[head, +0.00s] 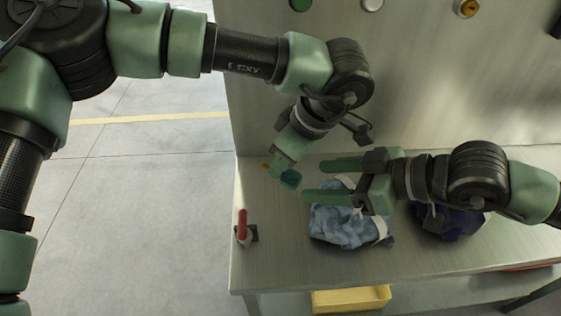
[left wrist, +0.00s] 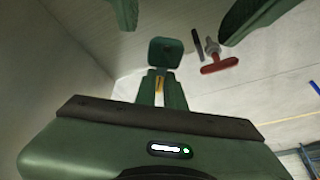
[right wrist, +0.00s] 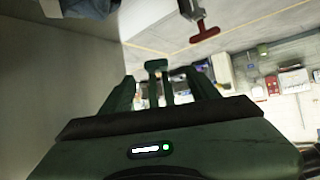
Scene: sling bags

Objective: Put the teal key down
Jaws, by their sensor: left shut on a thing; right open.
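The teal key (head: 290,179) shows a squarish teal head, also in the left wrist view (left wrist: 165,52). My left gripper (head: 281,168) is shut on it and points down over the left part of the bench; its shaft is mostly hidden by the fingers. My right gripper (head: 326,180) is open, its fingers pointing left towards the key, with a gap to it in the head view. In the right wrist view a small teal piece (right wrist: 156,65) shows beyond and between the right fingers; I cannot tell how far off it is.
A light blue bag (head: 345,228) lies below my right gripper, and a dark blue bag (head: 452,222) lies to its right. The bench (head: 285,265) is clear in front. A yellow bin (head: 350,299) is below.

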